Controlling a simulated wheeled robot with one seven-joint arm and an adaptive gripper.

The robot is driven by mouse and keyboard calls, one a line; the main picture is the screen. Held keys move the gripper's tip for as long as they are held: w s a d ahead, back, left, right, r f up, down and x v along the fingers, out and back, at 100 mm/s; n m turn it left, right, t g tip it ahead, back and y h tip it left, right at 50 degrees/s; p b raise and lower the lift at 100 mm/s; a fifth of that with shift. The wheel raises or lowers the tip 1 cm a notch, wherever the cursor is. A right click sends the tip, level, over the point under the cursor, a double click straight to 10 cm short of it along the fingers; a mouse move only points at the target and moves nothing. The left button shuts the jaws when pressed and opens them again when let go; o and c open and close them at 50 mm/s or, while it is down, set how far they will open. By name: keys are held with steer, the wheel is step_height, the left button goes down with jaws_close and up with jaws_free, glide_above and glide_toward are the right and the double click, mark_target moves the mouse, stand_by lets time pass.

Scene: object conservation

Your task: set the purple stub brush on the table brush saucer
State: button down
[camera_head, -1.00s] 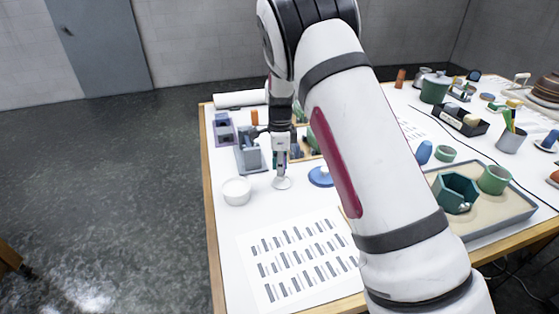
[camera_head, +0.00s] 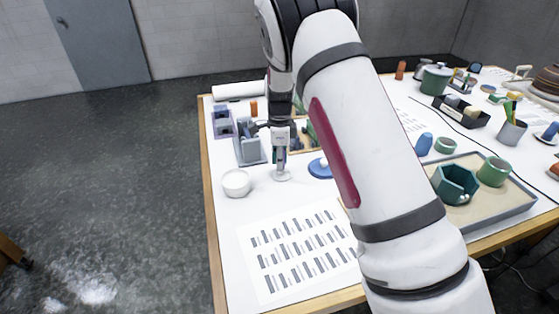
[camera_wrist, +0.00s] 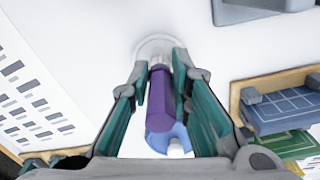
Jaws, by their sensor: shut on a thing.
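My gripper (camera_wrist: 158,82) is shut on the purple stub brush (camera_wrist: 160,102). In the head view my gripper (camera_head: 281,160) points down right over the saucer (camera_head: 283,177). Whether the brush touches the saucer I cannot tell. The brush is mostly hidden by the fingers in the head view.
A white bowl (camera_head: 236,184) stands left of the saucer, and a grey-blue holder (camera_head: 249,146) behind it. A blue round lid (camera_head: 319,169) is to the right. A printed sheet (camera_head: 298,255) lies in front. My arm hides the table's middle.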

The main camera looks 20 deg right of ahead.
steer(key=shift+f, duration=0.15)
stand_by(0.3)
steer(key=c, duration=1.4)
jaws_free()
step_height(320, 180, up, 12)
